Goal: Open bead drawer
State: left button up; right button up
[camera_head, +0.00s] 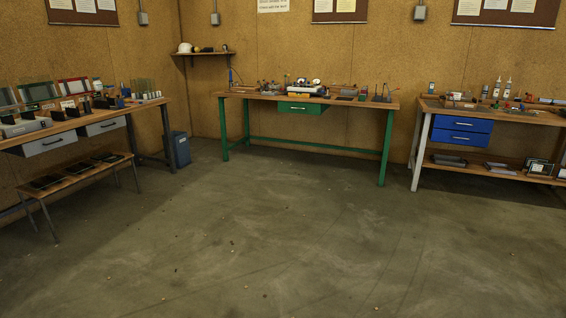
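Several drawers show, all looking shut, and I cannot tell which one is the bead drawer. Two blue drawers, an upper one (463,124) and a lower one (460,138), hang under the right workbench (540,117). One green drawer (301,108) is under the middle workbench (236,95). Two grey drawers, a nearer one (51,143) and a farther one (104,126), are under the left workbench (144,104). Each has a dark handle on its front. All the benches are some way off across the floor. Neither of my grippers is in view.
The concrete floor (270,230) in front of me is wide and clear, with small specks. A low bench (93,179) with dark panels stands before the left workbench. A blue bin (180,150) stands in the corner. The right workbench has a lower shelf (500,173).

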aim_at(304, 104)
jog(key=i, duration=3.9)
